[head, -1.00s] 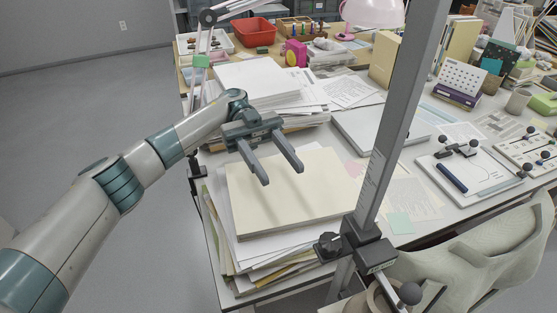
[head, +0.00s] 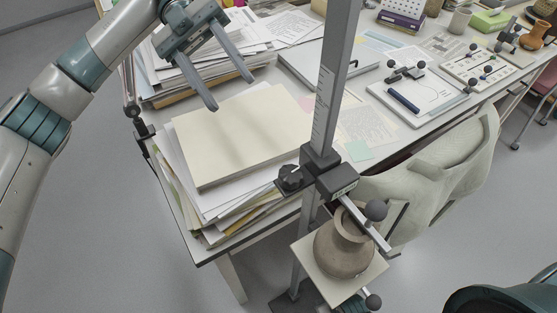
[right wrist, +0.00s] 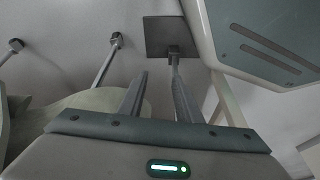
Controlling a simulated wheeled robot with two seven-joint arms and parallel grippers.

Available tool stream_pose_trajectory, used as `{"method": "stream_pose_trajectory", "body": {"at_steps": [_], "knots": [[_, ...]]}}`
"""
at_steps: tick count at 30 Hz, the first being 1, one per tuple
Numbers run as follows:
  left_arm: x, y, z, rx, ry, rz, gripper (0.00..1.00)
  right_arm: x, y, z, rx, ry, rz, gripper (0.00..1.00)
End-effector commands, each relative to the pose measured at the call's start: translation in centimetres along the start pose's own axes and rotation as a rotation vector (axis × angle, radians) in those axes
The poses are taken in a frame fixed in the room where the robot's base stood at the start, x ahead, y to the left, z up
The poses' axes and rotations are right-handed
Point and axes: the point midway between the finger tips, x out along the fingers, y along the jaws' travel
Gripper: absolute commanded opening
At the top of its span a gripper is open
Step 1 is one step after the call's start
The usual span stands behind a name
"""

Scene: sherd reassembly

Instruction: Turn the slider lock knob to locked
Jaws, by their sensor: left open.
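The slider lock knob (head: 289,178) is a dark round knob on the left of the slider block (head: 336,181), which rides on a grey upright post (head: 333,85) with a scale. A pale mark shows on the knob; whether it stands at locked is too small to tell. My left gripper (head: 231,93) is open and empty, above the paper stack, up and left of the knob and apart from it. A brown jar (head: 345,250) stands on a square plate (head: 310,262) below the slider. My right gripper (right wrist: 158,85) is open in the right wrist view, with nothing visible between its fingers.
A tall paper stack (head: 240,135) lies at the desk corner left of the post. A pale chair (head: 440,165) stands to the right. The desk holds a closed grey laptop-like slab (head: 300,65) and a white board (head: 415,95). Open floor lies at lower left.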

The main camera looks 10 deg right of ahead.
Motion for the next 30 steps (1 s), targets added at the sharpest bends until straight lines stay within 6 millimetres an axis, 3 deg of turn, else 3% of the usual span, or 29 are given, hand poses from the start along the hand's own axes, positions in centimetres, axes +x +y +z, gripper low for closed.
{"method": "stream_pose_trajectory", "body": {"at_steps": [5,9,15,21,30], "knots": [[2.1,-1.9,-5.4,0.546,-0.251,0.246,0.46,-3.0,-0.5,-2.3,0.0,0.023,-0.008,0.31],[4.3,-2.7,-9.3,0.977,-0.408,0.501,0.46,-6.4,-0.8,-3.7,-0.002,0.036,-0.014,0.31],[7.1,-3.1,-13.2,1.446,-0.532,0.872,0.46,-11.1,-1.2,-4.6,-0.004,0.049,-0.021,0.31],[8.3,-3.2,-14.8,1.643,-0.56,1.066,0.46,-13.5,-1.3,-4.8,-0.005,0.055,-0.023,0.31],[8.3,-3.3,-15.1,1.66,-0.56,1.081,0.46,-13.8,-1.3,-4.8,-0.005,0.054,-0.024,0.31]]}}
